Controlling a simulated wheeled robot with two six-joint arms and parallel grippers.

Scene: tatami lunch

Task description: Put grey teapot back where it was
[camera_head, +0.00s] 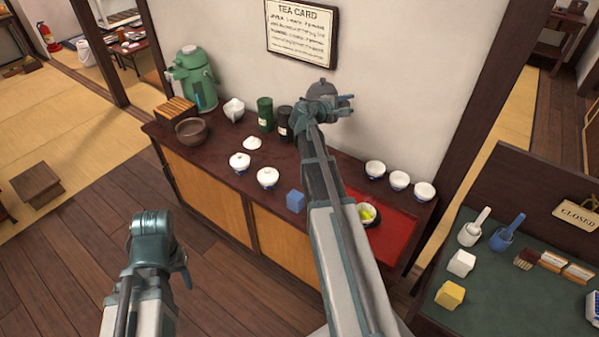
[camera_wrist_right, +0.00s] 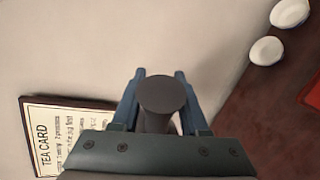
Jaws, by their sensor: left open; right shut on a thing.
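The grey teapot (camera_head: 321,89) is held up in front of the wall, above the back of the counter (camera_head: 225,165). My right gripper (camera_head: 340,104) is shut on it. In the right wrist view, a dark round-ended part of the teapot (camera_wrist_right: 163,94) sits between the two blue fingers of my right gripper (camera_wrist_right: 160,85); the rest of it is hidden. My left gripper (camera_head: 186,276) is low at the front left, away from the counter and holding nothing that I can see; its fingers are mostly hidden.
The counter holds a white teapot (camera_head: 234,108), a green canister (camera_head: 265,114), a dark canister (camera_head: 284,124), lidded cups (camera_head: 267,178), a blue cube (camera_head: 295,201) and a red mat (camera_head: 396,232) with a bowl (camera_head: 367,214). Cups (camera_head: 399,180) stand at the back right. The tea card (camera_head: 301,32) hangs behind.

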